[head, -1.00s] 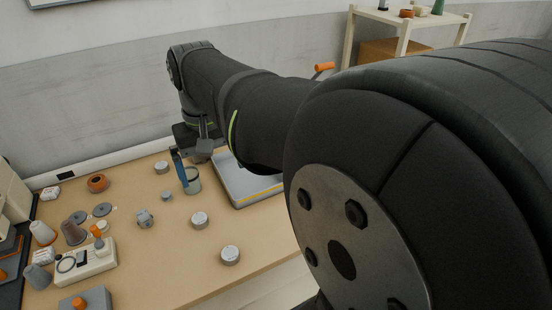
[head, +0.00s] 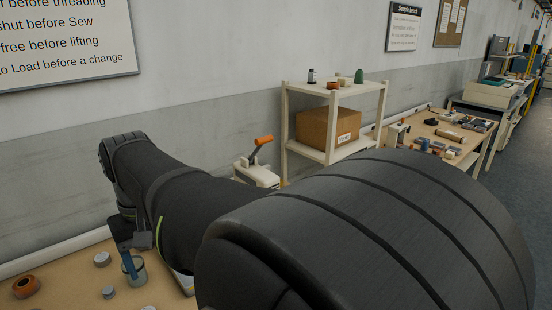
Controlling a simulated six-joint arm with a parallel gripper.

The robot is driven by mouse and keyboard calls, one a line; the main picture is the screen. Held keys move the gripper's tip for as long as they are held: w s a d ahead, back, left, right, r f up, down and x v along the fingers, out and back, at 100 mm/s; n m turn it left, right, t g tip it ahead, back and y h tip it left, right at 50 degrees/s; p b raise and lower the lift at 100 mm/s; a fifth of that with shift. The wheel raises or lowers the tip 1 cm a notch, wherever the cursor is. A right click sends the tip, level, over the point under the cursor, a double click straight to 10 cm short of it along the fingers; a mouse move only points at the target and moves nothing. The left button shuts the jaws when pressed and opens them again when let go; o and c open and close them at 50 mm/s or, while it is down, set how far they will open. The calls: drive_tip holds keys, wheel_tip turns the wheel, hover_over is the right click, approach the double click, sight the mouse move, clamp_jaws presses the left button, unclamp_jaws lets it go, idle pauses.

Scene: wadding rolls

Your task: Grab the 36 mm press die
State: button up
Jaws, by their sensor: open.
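Small round grey metal pieces stand on the wooden bench (head: 65,277) at the lower left of the head view. One grey piece (head: 102,259) is behind and left of a grey-green cup (head: 138,274). Another grey piece (head: 109,292) is in front of the cup, and a third is cut by the bottom edge. I cannot read which, if any, is the 36 mm press die. My gripper (head: 129,266) is open, pointing down, with a blue finger at the cup. Whether it is inside or in front of the cup is unclear.
An orange-brown ring (head: 26,287) lies at the far left. My arm covers much of the bench. Behind it are an orange-handled device (head: 256,172) and a shelf (head: 305,91) with a cardboard box (head: 328,127). A second bench stands further right.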

drive_tip(key=s+a+f+n+t+h, duration=0.1)
drive_tip(key=s+f+n, duration=0.1)
drive_tip(key=f+n, duration=0.75)
drive_tip(key=s+a+f+n+t, duration=0.1)
drive_tip(key=s+f+n+t, duration=0.15)
drive_tip(key=f+n, duration=0.7)
drive_tip(key=w+f+n, duration=0.1)
drive_tip(key=f, duration=0.1)
drive_tip(key=f+n, duration=0.1)
drive_tip(key=f, duration=0.2)
drive_tip(key=w+d+f+n, duration=0.1)
drive_tip(key=f, duration=0.1)
drive_tip(key=shift+w+f+n+g, duration=0.25)
drive_tip(key=shift+w+f+n, duration=0.05)
drive_tip(key=shift+w+f, duration=0.1)
drive_tip(key=x, duration=0.4)
drive_tip(key=shift+s+d, duration=0.15)
drive_tip(key=shift+d, duration=0.05)
drive_tip(key=shift+f, duration=0.75)
drive_tip(key=c, duration=1.3)
